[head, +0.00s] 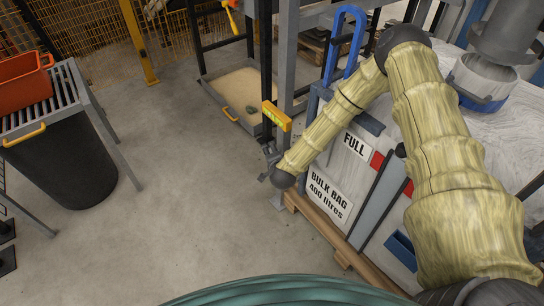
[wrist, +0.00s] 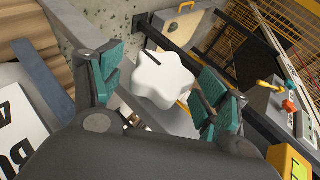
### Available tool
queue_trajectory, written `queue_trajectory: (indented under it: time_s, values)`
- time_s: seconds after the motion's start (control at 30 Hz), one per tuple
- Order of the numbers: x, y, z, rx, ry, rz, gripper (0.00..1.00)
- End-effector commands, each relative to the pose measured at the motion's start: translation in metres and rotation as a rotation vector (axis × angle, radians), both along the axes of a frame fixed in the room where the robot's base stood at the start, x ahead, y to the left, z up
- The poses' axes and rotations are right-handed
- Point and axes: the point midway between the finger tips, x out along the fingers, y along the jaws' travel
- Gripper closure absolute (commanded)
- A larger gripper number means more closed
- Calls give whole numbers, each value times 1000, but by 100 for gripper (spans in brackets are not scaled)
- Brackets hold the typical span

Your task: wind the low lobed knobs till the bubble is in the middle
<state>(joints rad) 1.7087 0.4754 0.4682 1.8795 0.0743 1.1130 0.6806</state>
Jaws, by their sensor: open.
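A white lobed knob (wrist: 163,80) with a dark mark on its top shows in the wrist view, between the two green-padded fingers of my gripper (wrist: 158,75). The fingers are apart, with a visible gap on the right side; I cannot tell if the left finger touches the knob. In the head view my gripper (head: 267,165) is small, low beside the grey frame post, and the knob is hidden there. A yellow block (head: 277,116) with a greenish window is fixed near the post, possibly the level; its bubble is too small to make out. A yellow block (wrist: 288,163) also shows in the wrist view.
A white bulk bag (head: 345,165) on a wooden pallet (head: 322,228) stands close right of my gripper. A sand-filled tray (head: 236,92) lies behind the post. A black bin (head: 70,155) under a grated stand is at left. The concrete floor between is clear.

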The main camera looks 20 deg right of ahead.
Motion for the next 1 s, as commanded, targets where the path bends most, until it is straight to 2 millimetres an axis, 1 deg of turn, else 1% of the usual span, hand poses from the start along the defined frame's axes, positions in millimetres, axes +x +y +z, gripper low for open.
queue_trajectory:
  time_s: [0.17,0.4,0.6,0.8,1.0]
  values:
    - [-20,3,13,1,0,1,25]
    - [-57,7,37,1,1,0,25]
    - [-82,10,53,1,0,-1,25]
    - [-94,11,61,1,0,-1,25]
    - [-96,11,62,0,0,-1,25]
